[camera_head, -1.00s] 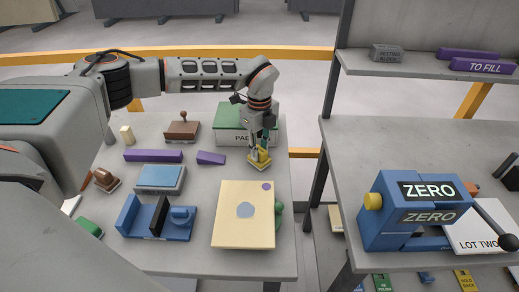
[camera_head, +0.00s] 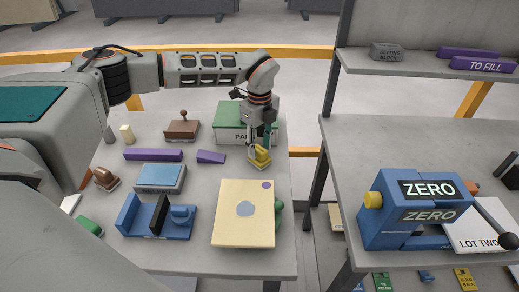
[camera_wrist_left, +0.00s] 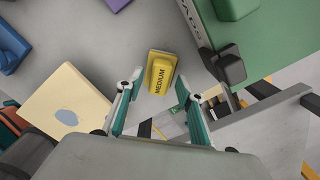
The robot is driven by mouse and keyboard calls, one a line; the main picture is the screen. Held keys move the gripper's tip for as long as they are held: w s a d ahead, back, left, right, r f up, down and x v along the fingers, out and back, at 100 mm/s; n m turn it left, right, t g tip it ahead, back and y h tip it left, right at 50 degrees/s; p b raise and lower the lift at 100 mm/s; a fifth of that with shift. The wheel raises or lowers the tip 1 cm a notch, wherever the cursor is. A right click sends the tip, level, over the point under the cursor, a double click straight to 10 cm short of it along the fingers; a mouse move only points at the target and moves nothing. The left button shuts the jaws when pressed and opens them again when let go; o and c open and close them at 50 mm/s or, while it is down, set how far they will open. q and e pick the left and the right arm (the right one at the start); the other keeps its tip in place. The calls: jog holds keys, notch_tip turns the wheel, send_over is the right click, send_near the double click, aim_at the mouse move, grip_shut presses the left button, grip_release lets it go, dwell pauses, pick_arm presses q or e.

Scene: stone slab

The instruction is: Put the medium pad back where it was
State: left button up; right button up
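The medium pad (camera_head: 260,159) is a small yellow block lying on the left table, in front of the green-topped box. In the left wrist view the pad (camera_wrist_left: 161,75), lettered MEDIUM, lies on the grey tabletop. My left gripper (camera_head: 260,144) is just above the pad, pointing down. In the wrist view its two teal fingers (camera_wrist_left: 158,90) are spread apart, with the pad beyond and between their tips and clear space around it. My right gripper is in neither view.
The green-topped box (camera_head: 230,136) stands close behind the pad. A cream board (camera_head: 243,225) lies in front. A purple wedge (camera_head: 211,157) and blue pad (camera_head: 161,178) lie left. A blue ZERO device (camera_head: 400,215) stands on the right table, across a gap.

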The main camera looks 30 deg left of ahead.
aim_at(260, 149)
pick_arm(q)
notch_tip(260, 149, up, 11)
jog(key=b, duration=0.1)
jog(key=shift+f, duration=0.15)
dwell(0.5)
